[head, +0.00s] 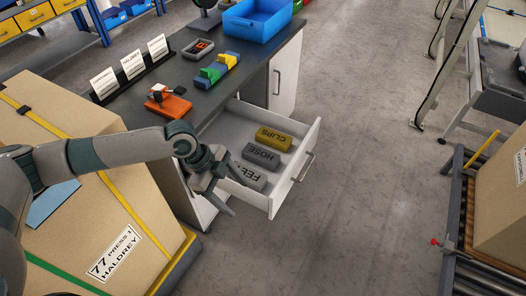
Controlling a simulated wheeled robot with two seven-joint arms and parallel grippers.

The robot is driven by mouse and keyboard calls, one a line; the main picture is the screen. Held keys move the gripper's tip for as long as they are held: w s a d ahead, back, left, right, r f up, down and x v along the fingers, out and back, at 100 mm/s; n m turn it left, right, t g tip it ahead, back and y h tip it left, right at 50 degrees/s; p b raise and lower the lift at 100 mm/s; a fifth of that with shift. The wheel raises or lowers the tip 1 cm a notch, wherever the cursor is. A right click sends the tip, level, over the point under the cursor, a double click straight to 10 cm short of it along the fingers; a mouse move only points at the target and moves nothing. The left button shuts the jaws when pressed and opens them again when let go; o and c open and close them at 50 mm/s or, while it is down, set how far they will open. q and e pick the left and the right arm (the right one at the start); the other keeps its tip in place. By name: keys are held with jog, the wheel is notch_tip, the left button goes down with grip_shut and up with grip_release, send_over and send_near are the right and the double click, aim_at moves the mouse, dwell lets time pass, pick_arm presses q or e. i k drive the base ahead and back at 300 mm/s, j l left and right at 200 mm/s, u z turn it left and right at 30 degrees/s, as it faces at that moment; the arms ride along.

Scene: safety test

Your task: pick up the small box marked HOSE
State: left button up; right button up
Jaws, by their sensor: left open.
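The small box marked HOSE (261,156) is dark grey and lies in the open drawer (305,145), with its lettering facing up. It lies between a yellow box marked CLIPS (273,138) and a light grey box (249,175) whose label is partly hidden and seems to begin with FE. My left gripper (226,200) is open and empty. In the picture it is at the drawer's near left corner, below and left of the HOSE box and apart from it. My right gripper is not in view.
The drawer's white front with its handle (307,166) stands out from the dark worktop (215,110). A blue bin (257,18) and an orange device (168,104) are on the worktop. A large carton (90,150) is at left. The floor right of the drawer is clear.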

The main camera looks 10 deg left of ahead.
aim_at(270, 160)
jog(key=i, duration=1.25)
